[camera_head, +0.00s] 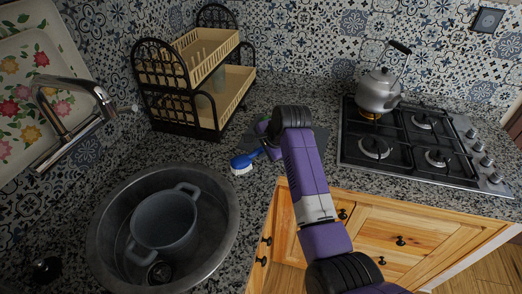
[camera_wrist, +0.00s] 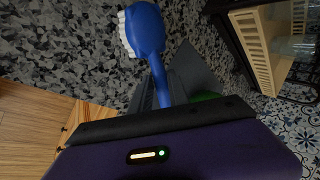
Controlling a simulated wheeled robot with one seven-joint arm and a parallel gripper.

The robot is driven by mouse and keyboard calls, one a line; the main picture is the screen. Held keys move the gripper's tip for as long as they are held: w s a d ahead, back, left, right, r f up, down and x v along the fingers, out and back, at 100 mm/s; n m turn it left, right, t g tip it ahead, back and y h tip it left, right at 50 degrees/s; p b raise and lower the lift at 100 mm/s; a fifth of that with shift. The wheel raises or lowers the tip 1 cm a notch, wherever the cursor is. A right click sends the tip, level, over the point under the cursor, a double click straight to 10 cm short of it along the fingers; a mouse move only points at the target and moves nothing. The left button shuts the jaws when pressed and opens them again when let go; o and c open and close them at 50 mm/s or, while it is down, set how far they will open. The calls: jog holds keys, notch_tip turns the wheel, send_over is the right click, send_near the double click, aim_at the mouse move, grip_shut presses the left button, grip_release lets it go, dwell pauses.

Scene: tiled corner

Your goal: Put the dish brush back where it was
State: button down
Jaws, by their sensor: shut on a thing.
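The dish brush (camera_head: 243,162) has a blue head and handle with white bristles. My gripper (camera_head: 268,140) is shut on its handle, over the granite counter between the sink and the stove. In the wrist view the brush (camera_wrist: 147,32) sticks out past my gripper (camera_wrist: 162,98), its bristles facing left. Part of the handle is hidden by my gripper. From these views I cannot tell whether the brush touches the counter. A dark grey flat piece (camera_wrist: 194,70) lies just beside the handle, with a bit of green near it.
A round sink (camera_head: 101,222) holds a grey pot (camera_head: 163,222) at the left, under a tap (camera_head: 78,92). A two-tier dish rack (camera_head: 232,97) stands behind the brush. A gas stove (camera_head: 400,150) with a kettle (camera_head: 378,93) is at the right. Bare counter (camera_head: 205,155) lies left of the brush.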

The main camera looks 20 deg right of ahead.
jog(key=c, duration=1.3)
grip_release()
jog(key=shift+f, duration=0.1)
jog(key=shift+o, duration=0.2)
jog(key=v, duration=1.2)
jog(key=shift+b, duration=0.3)
jog(key=shift+s, duration=0.1)
